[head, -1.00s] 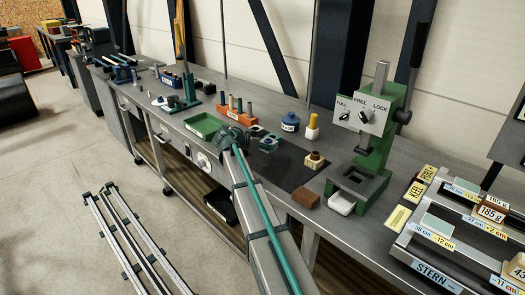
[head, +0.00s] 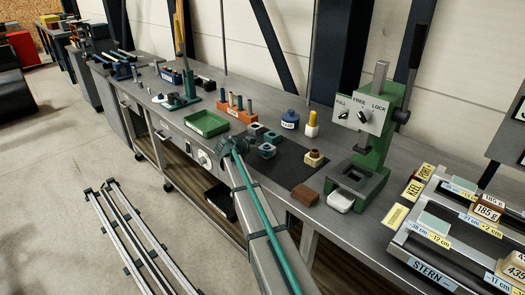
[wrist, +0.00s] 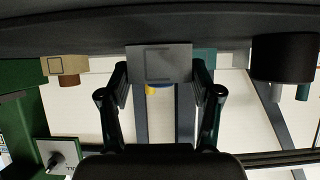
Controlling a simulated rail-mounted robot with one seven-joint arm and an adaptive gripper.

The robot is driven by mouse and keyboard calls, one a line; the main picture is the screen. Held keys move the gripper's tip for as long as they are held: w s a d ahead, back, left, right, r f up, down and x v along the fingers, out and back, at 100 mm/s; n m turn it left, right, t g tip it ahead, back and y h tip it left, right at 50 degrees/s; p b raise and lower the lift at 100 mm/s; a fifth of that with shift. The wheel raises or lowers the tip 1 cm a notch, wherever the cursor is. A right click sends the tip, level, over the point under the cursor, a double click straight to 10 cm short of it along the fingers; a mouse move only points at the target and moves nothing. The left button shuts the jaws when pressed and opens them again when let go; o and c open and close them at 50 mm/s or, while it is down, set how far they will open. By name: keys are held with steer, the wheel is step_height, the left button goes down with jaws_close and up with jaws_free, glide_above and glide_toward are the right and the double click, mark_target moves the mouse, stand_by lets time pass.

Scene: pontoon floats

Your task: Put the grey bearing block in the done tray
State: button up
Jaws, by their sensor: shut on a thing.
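In the wrist view my gripper (wrist: 160,75) is shut on a plain grey block (wrist: 160,62), held between its two dark fingertips. I cannot tell whether the block touches the bench. In the head view my arm ends by the left side of the dark mat; the fingertips and held block cannot be made out clearly there. A green tray (head: 207,123), likely the done tray, lies on the bench to the left of my arm's end and looks empty.
Small dark and teal blocks (head: 267,151) stand near my arm's end. An orange rack (head: 238,110) with pegs is behind the tray. A blue bottle (head: 289,119), a yellow-topped bottle (head: 312,124) and a green press (head: 375,150) stand to the right.

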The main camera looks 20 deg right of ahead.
steer(key=o, duration=1.4)
steer(key=shift+f, duration=0.1)
steer(key=shift+r, duration=0.2)
steer(key=b+v, duration=0.2)
steer(key=v, duration=0.8)
steer(key=shift+s+a, duration=0.1)
steer(key=shift+a, duration=0.3)
steer(key=shift+o, duration=0.6)
steer(key=shift+s+a+r, duration=0.2)
steer(key=shift+a+r, duration=0.2)
steer(key=shift+a, duration=0.1)
